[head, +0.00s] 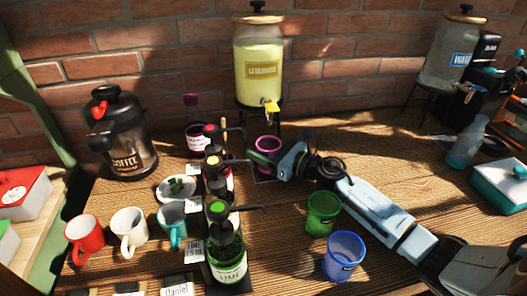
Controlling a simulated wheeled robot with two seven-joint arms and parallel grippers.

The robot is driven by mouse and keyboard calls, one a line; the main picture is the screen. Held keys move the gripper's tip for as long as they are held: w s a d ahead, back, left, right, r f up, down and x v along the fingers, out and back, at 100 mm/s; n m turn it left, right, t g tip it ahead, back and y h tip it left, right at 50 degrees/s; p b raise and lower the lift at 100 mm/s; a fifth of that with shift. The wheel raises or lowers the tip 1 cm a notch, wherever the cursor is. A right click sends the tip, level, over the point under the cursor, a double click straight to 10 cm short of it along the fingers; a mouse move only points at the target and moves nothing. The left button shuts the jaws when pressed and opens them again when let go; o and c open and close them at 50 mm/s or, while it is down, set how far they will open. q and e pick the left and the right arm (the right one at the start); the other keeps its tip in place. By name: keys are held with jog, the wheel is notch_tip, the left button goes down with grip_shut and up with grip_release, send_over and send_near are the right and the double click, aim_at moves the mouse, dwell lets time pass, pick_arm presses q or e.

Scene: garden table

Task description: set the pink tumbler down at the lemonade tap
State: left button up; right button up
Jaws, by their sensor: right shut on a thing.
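The pink tumbler (268,143) is upright below the yellow tap (271,107) of the lemonade dispenser (258,70), a glass jar of yellow liquid on a dark stand. My right gripper (262,158) reaches in from the right and is shut on the tumbler, hiding much of its lower part. A dark pad shows beneath it; whether the tumbler touches the pad I cannot tell. My left gripper is not in view.
Syrup pump bottles (228,255) stand close left of my gripper. A green tumbler (322,212) and a blue tumbler (344,255) stand near my forearm. Mugs (130,230) and a coffee pot (122,140) are left. The water dispenser (450,60) is back right.

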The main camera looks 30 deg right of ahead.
jog(key=shift+f, duration=0.15)
jog(key=shift+f, duration=0.15)
jog(key=o, duration=1)
jog(key=shift+r, duration=0.2)
jog(key=shift+s+d+f, duration=0.1)
jog(key=shift+s+d, duration=0.1)
jog(key=shift+s, duration=0.15)
jog(key=b+v, duration=0.1)
jog(key=v, duration=1)
jog(key=shift+s+d, duration=0.1)
